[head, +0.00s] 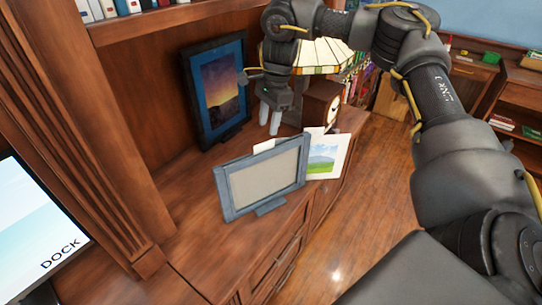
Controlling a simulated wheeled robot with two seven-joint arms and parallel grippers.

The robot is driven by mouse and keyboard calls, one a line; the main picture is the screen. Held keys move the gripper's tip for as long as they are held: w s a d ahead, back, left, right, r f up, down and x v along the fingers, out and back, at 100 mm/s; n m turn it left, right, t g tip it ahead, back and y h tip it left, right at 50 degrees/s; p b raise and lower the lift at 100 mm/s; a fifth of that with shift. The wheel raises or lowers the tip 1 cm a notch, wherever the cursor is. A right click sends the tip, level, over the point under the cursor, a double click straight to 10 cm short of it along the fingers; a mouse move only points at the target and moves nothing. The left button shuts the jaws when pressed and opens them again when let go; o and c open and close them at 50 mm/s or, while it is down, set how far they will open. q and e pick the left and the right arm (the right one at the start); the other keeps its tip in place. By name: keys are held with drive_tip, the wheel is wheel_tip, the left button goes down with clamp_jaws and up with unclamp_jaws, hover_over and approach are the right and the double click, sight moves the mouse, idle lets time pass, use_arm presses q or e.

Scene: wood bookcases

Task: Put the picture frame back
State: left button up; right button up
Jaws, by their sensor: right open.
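A blue-grey picture frame (232,203) with a blank beige panel stands tilted back near the front edge of the wooden cabinet top (190,200). A dark picture frame (203,127) with a sunset picture stands farther back, by the wood panel. A white-bordered landscape picture (325,160) is behind and right of the blue-grey frame, partly hidden by it. My right gripper (270,122) points down with its fingers apart and nothing between them. It is above and behind the blue-grey frame, and right of the dark frame. My left gripper is out of view.
A lamp with a striped shade (322,55) and a brown clock (322,102) stand behind my right gripper. A screen marked DOCK (35,235) is at the lower left. Wood floor (370,190) is open right of the cabinet. Books (118,8) fill a shelf above.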

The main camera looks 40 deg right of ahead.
sight(265, 152)
drive_tip(key=f, duration=0.3)
drive_tip(key=a+f, duration=0.1)
drive_tip(key=f, duration=0.2)
drive_tip(key=shift+a+f, duration=0.2)
drive_tip(key=shift+f, duration=2.15)
drive_tip(key=shift+w+f, duration=0.1)
drive_tip(key=shift+f, duration=0.15)
clamp_jaws()
drive_tip(key=shift+r, duration=0.1)
